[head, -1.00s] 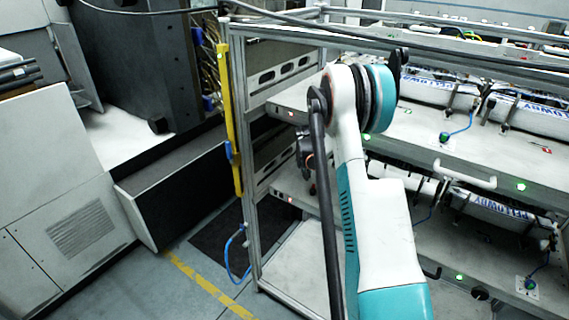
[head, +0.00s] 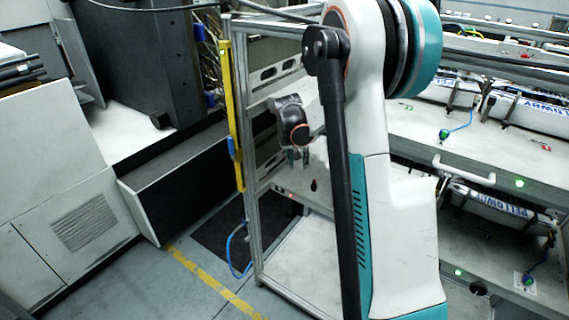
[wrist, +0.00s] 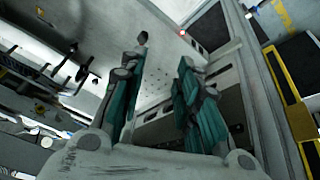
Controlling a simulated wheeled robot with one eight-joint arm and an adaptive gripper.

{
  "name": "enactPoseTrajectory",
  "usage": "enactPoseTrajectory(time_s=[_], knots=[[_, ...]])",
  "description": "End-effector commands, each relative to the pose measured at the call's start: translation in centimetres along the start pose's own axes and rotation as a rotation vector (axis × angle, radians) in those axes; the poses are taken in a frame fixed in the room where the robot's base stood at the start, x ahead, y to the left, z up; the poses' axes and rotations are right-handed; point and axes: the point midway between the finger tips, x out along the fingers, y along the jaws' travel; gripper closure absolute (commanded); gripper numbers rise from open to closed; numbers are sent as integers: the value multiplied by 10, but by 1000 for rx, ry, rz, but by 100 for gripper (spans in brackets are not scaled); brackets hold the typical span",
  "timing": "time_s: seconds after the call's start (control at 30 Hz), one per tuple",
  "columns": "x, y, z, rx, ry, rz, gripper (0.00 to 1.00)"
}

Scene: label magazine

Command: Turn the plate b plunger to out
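My gripper (wrist: 164,52) is open in the wrist view, its two teal-and-grey fingers apart with nothing seen between them. In the head view my gripper (head: 297,155) is small and partly dark, above the left end of the lower shelf (head: 331,206). A small dark knob-like piece (head: 313,185) shows on that shelf, just below and right of my gripper. I cannot tell whether it is the plate b plunger. No plate letter is readable, and my arm hides the middle of the rack.
The rack's metal post (head: 253,215) and a yellow upright bar (head: 231,120) stand at left. A red light (wrist: 183,32) shows beyond my fingers. A white handle (head: 464,171) sticks out at right. Printed white stacks (head: 490,203) lie on the shelves. The floor at left has free room.

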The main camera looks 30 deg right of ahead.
Motion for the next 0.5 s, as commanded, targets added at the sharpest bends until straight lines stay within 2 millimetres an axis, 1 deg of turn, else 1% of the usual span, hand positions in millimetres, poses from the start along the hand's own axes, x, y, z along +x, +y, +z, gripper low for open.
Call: enactPoseTrajectory(time_s=[0.03,0.2,0.5], knots=[[-7,-2,5,-22,-1,-2,70],[-30,-8,21,-101,-6,-6,70],[-64,-14,48,-226,-14,-13,70]])
